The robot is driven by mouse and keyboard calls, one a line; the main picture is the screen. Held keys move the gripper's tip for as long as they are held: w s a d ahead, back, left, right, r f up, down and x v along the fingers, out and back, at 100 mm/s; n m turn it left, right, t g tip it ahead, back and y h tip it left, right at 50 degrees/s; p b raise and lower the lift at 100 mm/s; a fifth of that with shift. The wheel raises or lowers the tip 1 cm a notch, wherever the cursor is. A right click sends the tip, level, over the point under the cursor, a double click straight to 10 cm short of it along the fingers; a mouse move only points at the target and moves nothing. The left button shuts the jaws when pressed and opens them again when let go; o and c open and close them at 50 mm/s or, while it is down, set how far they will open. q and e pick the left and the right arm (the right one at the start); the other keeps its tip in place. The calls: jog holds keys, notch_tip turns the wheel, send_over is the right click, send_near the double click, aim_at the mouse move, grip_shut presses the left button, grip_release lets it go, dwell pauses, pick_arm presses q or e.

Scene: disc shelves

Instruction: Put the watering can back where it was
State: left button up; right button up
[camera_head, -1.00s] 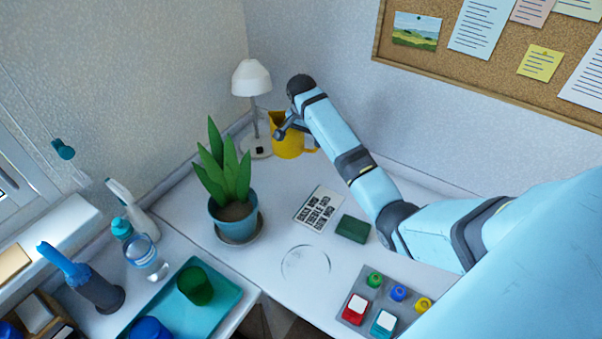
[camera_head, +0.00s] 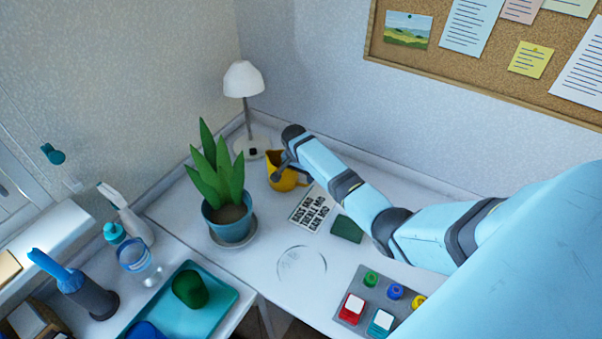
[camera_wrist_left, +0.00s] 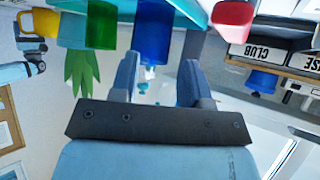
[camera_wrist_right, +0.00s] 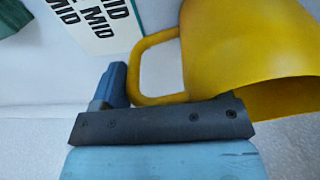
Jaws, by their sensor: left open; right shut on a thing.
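The yellow watering can (camera_head: 287,182) is at the back of the white desk, just right of the lamp's foot and behind the printed card. My right gripper (camera_head: 284,166) is at the can and partly hides it. In the right wrist view, the watering can (camera_wrist_right: 250,45) fills the upper right, its handle at my right gripper (camera_wrist_right: 118,84), which is shut on it; one finger shows. I cannot tell whether the can touches the desk. My left gripper (camera_wrist_left: 160,85) is open and empty in the left wrist view, near a blue cup (camera_wrist_left: 153,35).
A potted plant (camera_head: 231,228), white lamp (camera_head: 244,80), printed card (camera_head: 314,210), dark green block (camera_head: 347,229) and faint round outline (camera_head: 302,265) are on the desk. A rack of coloured items (camera_head: 352,318) stands at front right. A teal tray (camera_head: 222,300) holds cups at left.

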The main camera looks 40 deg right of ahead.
dwell(0.3)
jog(key=o, duration=1.3)
jog(key=shift+f, duration=0.1)
